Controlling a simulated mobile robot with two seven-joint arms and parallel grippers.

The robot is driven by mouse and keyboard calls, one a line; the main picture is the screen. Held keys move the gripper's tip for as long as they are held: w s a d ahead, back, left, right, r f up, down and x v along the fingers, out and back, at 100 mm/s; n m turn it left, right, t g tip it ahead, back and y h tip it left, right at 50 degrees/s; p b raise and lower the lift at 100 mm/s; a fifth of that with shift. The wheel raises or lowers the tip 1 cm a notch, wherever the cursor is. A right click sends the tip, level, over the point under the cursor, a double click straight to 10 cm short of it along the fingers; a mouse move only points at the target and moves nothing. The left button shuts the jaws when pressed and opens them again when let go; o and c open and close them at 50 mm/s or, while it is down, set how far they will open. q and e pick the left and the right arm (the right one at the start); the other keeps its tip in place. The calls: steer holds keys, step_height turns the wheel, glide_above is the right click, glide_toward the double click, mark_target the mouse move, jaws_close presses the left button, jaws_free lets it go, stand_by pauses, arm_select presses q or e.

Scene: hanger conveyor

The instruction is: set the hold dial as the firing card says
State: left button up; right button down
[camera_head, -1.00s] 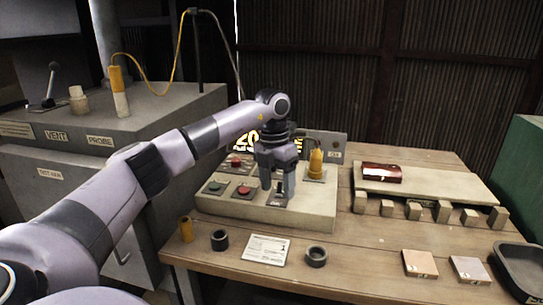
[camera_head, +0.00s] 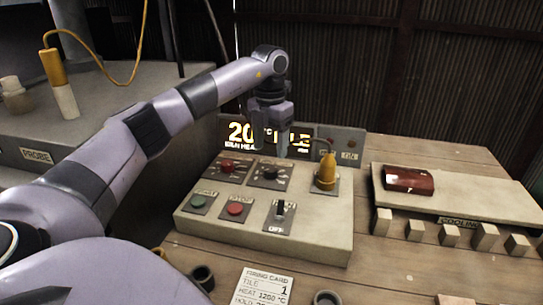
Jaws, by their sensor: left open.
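The control box (camera_head: 315,235) carries two round dials at its back left, one red (camera_head: 229,165) and one black (camera_head: 271,172). Their labels are too small to read, so I cannot tell which is the hold dial. The firing card (camera_head: 263,286) lies on the bench in front. It reads tile 1, heat 1200 °C; its hold line is cut off by the frame's bottom edge. My left gripper (camera_head: 270,147) is open and empty, pointing down above and behind the black dial, apparently apart from it. My right gripper is not in view.
A lit display (camera_head: 240,133) reads 20 °C behind my gripper. Green (camera_head: 198,200) and red (camera_head: 235,208) buttons and a switch (camera_head: 281,209) marked OFF sit at the front. A yellow probe (camera_head: 327,171) stands right of the dials. A red tile (camera_head: 409,181) lies on the cooling rack (camera_head: 460,188).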

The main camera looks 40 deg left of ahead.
mark_target(270, 169)
arm_select(q)
steer(key=shift+w+a+f, duration=0.15)
steer(key=shift+w+a, duration=0.1)
steer(key=shift+w, duration=0.05)
step_height(270, 169, down, 7)
steer(key=shift+r, duration=0.1)
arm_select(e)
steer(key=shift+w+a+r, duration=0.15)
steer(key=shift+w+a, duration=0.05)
arm_select(q)
steer(key=c, duration=1)
steer(key=shift+c, duration=0.2)
